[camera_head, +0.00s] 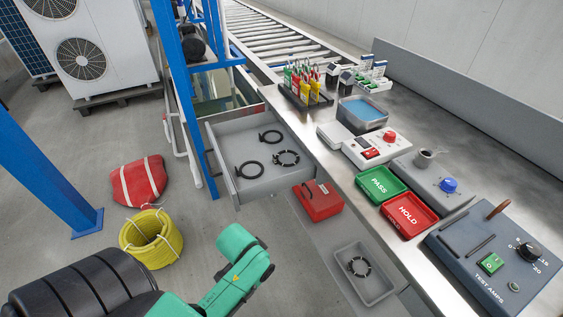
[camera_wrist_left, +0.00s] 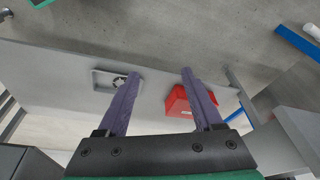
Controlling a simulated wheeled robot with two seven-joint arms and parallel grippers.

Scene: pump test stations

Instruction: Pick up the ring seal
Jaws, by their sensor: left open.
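Several black rings are in view, and I cannot tell which is the ring seal. In the head view, two plainer rings with a small tab, one at the back (camera_head: 272,137) and one at the left (camera_head: 249,170), lie in the open grey drawer with a notched ring (camera_head: 286,158). Another notched ring (camera_head: 358,267) lies in a grey tray (camera_head: 381,293) on the low shelf; this ring also shows in the left wrist view (camera_wrist_left: 119,81). My left gripper (camera_wrist_left: 160,76) is open and empty, its fingers apart above the shelf. My right gripper is not in view.
A red box (camera_head: 318,201) stands on the low shelf near the tray. A blue post (camera_head: 183,100) stands beside the drawer. Yellow hose (camera_head: 152,238) lies on the floor.

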